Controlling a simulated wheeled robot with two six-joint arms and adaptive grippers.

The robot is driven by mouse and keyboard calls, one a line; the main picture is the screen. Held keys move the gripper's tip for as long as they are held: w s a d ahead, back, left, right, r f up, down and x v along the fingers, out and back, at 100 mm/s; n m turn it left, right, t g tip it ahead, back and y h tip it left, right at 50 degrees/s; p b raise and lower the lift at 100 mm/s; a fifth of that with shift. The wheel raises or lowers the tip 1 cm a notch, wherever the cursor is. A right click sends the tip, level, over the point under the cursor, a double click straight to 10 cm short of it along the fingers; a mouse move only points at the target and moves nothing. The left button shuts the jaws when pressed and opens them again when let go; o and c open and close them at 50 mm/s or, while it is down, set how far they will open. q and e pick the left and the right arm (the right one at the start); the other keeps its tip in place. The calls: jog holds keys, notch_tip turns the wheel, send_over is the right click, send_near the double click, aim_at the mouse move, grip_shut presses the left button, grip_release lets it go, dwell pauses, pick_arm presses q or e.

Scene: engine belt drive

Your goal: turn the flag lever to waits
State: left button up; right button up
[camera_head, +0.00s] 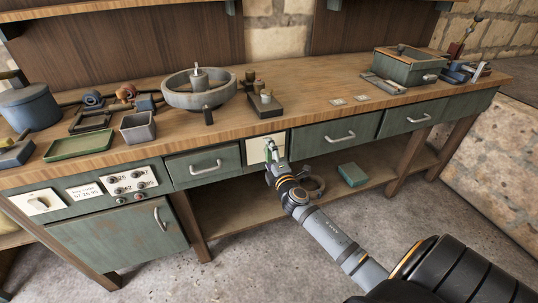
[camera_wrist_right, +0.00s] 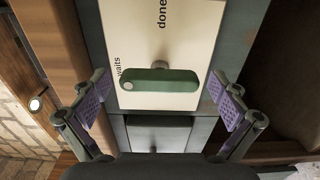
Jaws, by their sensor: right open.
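The flag lever (camera_wrist_right: 172,82) is a green bar with rounded ends and a pale dot at its left end. It lies across a cream plate (camera_wrist_right: 185,35) in the right wrist view. The word "waits" reads at the plate's left, near the dotted end, and "done" at the top. In the head view the plate (camera_head: 254,150) is on the bench front between drawers. My right gripper (camera_wrist_right: 162,98) is open, its purple-padded fingers on either side of the lever, apparently not touching it. In the head view my right gripper (camera_head: 272,165) partly covers the plate. My left gripper is not in view.
Drawers with handles flank the plate, one at its left (camera_head: 187,174) and one at its right (camera_head: 310,143). The wooden benchtop (camera_head: 325,85) overhangs above. A lower shelf (camera_head: 235,208) holds a ring and a teal box (camera_head: 352,175). A switch panel (camera_head: 130,186) is at the left.

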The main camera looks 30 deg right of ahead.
jog(key=v, duration=1.2)
dwell(0.4)
